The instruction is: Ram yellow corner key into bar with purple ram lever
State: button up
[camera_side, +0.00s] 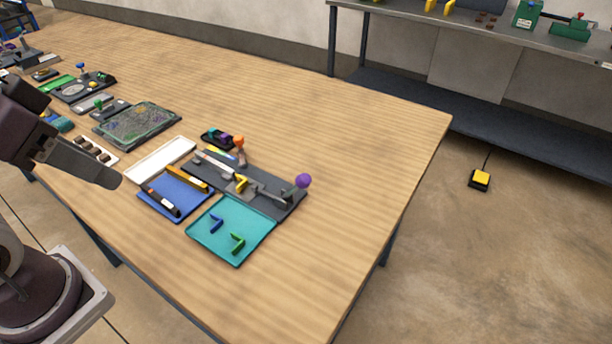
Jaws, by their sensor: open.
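A yellow corner key (241,183) sits on the dark grey fixture plate (263,176), near the end of a light grey bar (214,163). I cannot tell whether the key touches the bar. The purple ball of the ram lever (303,181) stands at the fixture's right end, with a grey ram (276,196) beside it. An orange-knobbed lever (239,143) stands upright at the fixture's back edge. My gripper (112,180) is at the left, above the table edge, well apart from the fixture. It is open, and I see nothing in it.
A teal tray (211,247) in front holds a blue and a green corner key. A blue tray (190,213) holds a black and a yellow piece. A white tray (160,160) is empty. Other fixtures crowd the table's far left. The table's right side is clear.

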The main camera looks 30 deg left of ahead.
jog(key=shift+c, duration=0.2)
jog(key=m+g+y, duration=0.4)
jog(key=m+g, duration=0.1)
jog(key=m, duration=0.5)
send_over(299, 185)
jog(key=s+a, duration=0.1)
notch_tip(299, 185, down, 8)
jog(key=shift+m+y, duration=0.6)
jog(key=shift+y, duration=0.1)
jog(key=d+f, duration=0.1)
jog(key=w+d+f, duration=0.1)
jog(key=f, duration=0.3)
jog(key=shift+w+d+f, duration=0.15)
jog(key=shift+w+d, duration=0.25)
jog(key=x, duration=0.7)
jog(key=shift+w+d+f, duration=0.1)
jog(key=shift+f, duration=0.35)
grip_shut()
